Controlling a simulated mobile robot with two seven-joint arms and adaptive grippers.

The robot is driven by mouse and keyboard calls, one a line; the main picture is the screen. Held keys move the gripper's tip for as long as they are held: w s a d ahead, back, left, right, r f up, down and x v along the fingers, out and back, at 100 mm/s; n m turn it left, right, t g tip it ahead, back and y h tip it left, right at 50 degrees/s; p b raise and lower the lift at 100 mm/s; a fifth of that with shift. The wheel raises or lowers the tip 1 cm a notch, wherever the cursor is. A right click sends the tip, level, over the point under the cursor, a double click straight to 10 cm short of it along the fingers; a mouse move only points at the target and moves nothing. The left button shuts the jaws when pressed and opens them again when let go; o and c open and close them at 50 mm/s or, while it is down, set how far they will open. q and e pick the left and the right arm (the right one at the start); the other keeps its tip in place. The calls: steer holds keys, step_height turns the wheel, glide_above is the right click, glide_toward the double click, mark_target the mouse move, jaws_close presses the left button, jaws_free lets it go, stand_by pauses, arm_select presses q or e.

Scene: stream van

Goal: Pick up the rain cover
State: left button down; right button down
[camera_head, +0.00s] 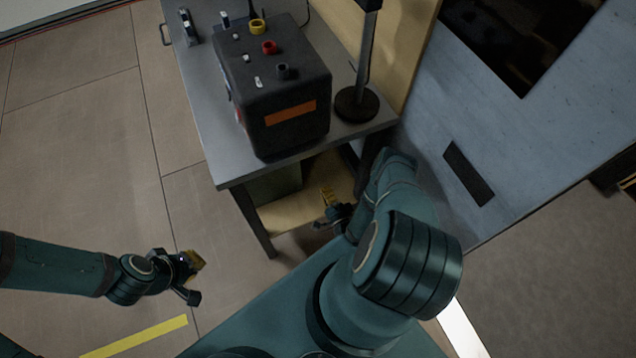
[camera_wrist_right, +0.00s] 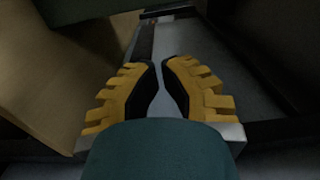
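I cannot pick out the rain cover with certainty. A dark green block-like item (camera_head: 272,183) sits on the lower shelf under the table, partly hidden by the tabletop. A dark green surface (camera_wrist_right: 85,12) also shows at the top left of the right wrist view; I cannot tell if it is the same item. My right gripper (camera_head: 328,211) is low beside the shelf, right of that item. Its yellow fingers (camera_wrist_right: 160,75) stand apart with nothing visible between them. My left gripper (camera_head: 198,280) is open and empty over the floor at left.
The grey table (camera_head: 210,115) carries a dark box with coloured knobs (camera_head: 287,80) and a stand with a round black base (camera_head: 356,104). A table leg (camera_head: 253,224) stands between my grippers. A wooden panel (camera_head: 408,45) and pale blue wall (camera_head: 535,130) bound the right. Floor at left is clear.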

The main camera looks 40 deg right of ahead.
steer(key=a+b+x, duration=0.2)
steer(key=x, duration=0.9)
steer(key=shift+w+a, duration=0.2)
steer(key=shift+w, duration=0.3)
steer(key=shift+w, duration=0.1)
